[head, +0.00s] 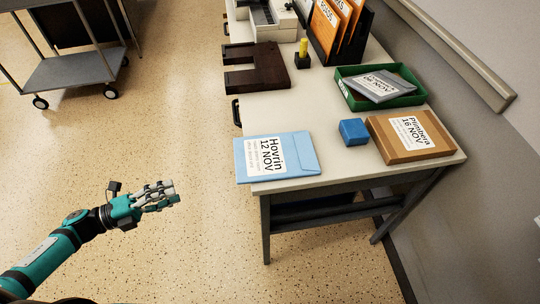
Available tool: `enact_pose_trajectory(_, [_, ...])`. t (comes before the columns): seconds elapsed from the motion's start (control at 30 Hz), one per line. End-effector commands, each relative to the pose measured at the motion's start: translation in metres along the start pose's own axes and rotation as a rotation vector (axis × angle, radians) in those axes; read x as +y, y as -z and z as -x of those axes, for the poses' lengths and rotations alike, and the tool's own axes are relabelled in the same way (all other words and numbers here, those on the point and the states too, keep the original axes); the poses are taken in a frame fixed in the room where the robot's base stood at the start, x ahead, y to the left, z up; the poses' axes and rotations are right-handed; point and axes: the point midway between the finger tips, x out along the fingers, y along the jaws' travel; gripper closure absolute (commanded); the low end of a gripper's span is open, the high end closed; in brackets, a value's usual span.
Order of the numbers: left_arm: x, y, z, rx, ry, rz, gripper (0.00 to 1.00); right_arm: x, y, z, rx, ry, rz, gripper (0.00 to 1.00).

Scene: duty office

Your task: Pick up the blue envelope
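The blue envelope (245,174) lies flat at the near left corner of the desk, its left edge reaching to or slightly past the desk edge. Its white label reads "Hovrin 12 NOV". My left gripper (174,192) is to the left of the envelope and apart from it, over the floor. It points right toward the desk and holds nothing that I can see. Its fingers look close together from this angle, so their opening is unclear. My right gripper is out of view.
The desk (320,120) also holds a blue block (354,132), a brown "Plimbera" box (437,150), a green tray (411,99) with a grey envelope, a dark brown notched block (272,66) and orange folders (326,25). A wall borders the right. A cart (68,72) stands upper left.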

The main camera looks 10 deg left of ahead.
Motion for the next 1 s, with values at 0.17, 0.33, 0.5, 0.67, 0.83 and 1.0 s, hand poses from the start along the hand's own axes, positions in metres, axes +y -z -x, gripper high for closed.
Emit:
enact_pose_trajectory(0.17, [-0.006,0.004,-0.024,0.027,0.009,-0.02,0.62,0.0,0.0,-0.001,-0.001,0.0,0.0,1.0])
enact_pose_trajectory(0.33, [-0.007,0.004,-0.062,0.025,0.011,-0.018,0.62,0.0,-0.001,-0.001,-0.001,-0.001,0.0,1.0])
enact_pose_trajectory(0.5, [-0.007,0.005,-0.097,0.022,0.009,-0.016,0.62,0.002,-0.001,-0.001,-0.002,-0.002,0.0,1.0])
enact_pose_trajectory(0.67, [-0.006,0.005,-0.117,0.021,0.007,-0.014,0.62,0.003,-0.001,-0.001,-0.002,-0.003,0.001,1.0])
enact_pose_trajectory(0.83, [-0.007,0.005,-0.127,0.02,0.006,-0.013,0.62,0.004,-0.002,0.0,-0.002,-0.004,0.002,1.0])
enact_pose_trajectory(1.0, [-0.012,0.005,-0.152,0.021,0.009,-0.014,0.62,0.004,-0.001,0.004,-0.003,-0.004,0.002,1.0])
